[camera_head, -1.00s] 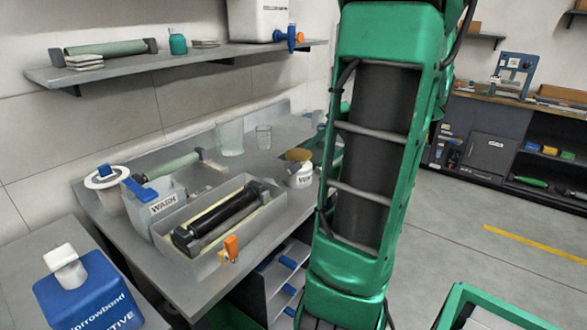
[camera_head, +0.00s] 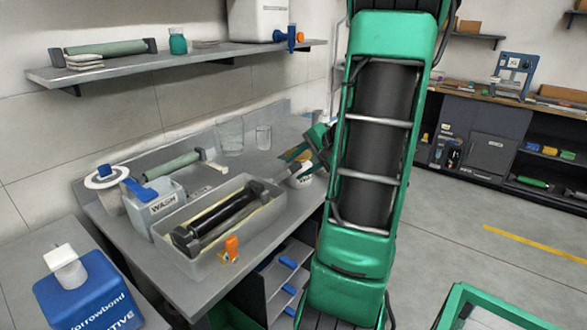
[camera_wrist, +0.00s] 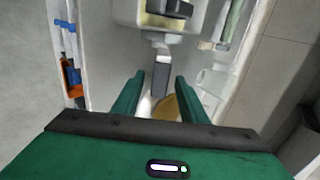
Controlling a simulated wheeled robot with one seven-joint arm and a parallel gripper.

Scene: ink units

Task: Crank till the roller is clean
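The dark roller (camera_head: 225,212) lies in a grey tray (camera_head: 187,262) on the bench. In the wrist view the tray (camera_wrist: 128,14) shows at the top with a dark roller end and yellowish residue inside. A grey bracket with a dark grey bar, apparently the crank (camera_wrist: 161,76), sticks out from the tray's near side. My gripper (camera_wrist: 160,80) is open, with one green finger on each side of the bar and visible gaps. In the head view my gripper (camera_head: 294,160) is beyond the tray's right end, near a white tub (camera_head: 303,178); the crank cannot be made out there.
A WASH container (camera_head: 167,202) with a blue-handled tool stands left of the tray. An orange part (camera_head: 231,248) is at the tray's front. A blue jug (camera_head: 85,292) is at lower left.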

